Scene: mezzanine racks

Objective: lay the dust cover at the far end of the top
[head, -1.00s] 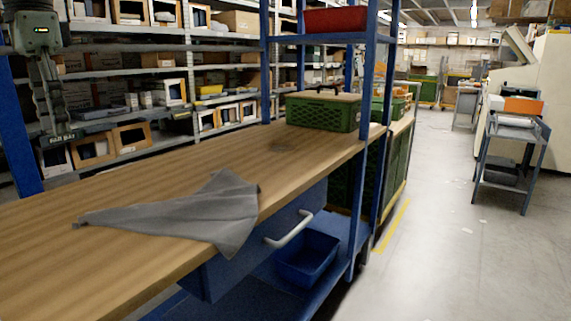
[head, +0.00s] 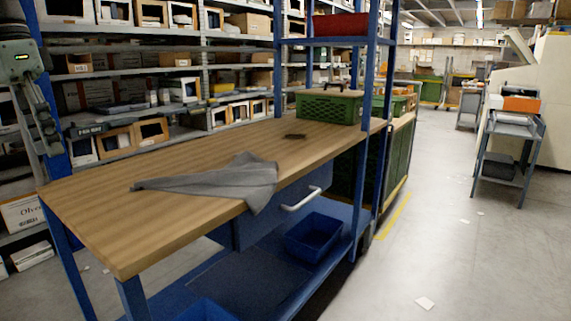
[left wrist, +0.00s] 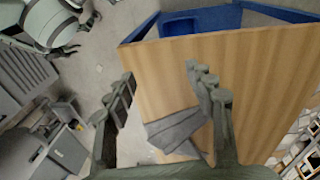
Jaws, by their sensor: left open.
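The dust cover, a grey cloth (head: 222,183), lies crumpled on the wooden bench top (head: 130,205) in the head view. One corner of it hangs over the long front edge above the drawer. It also shows in the left wrist view as a grey patch (left wrist: 176,128) low between the fingers, apart from them. My left gripper (head: 45,145) hangs at the left edge of the head view, well away from the cloth. In the left wrist view my left gripper (left wrist: 163,82) has its fingers spread with nothing held.
Blue posts (head: 368,75) carry a shelf with a red bin (head: 340,25). A blue tray (head: 313,236) sits below.

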